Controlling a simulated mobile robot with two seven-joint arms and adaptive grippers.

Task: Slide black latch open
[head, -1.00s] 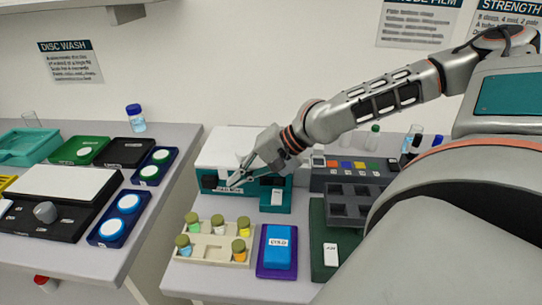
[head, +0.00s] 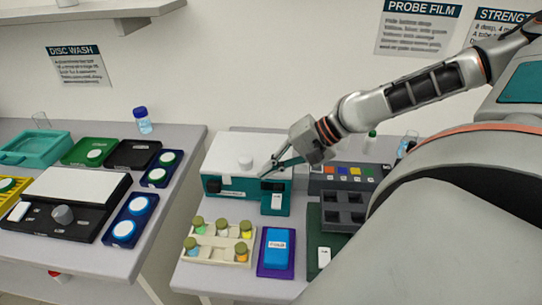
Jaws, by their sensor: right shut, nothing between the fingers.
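A white-topped device with a teal front (head: 238,187) stands on the right bench. A small black block (head: 213,187), possibly the latch, shows at the left end of its front. A dark slot-like part (head: 272,186) shows at the right of the front. My right gripper (head: 270,168) is shut and empty, its fingertips at the device's right front top edge, apart from the black block. I cannot tell whether the tips touch the device. My left gripper is out of view.
In front of the device are a cream rack (head: 220,243) of several capped vials and a blue pack (head: 277,248) on a purple tray. A dark compartment tray (head: 344,210) and a panel with coloured buttons stand right. A gap separates the left bench.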

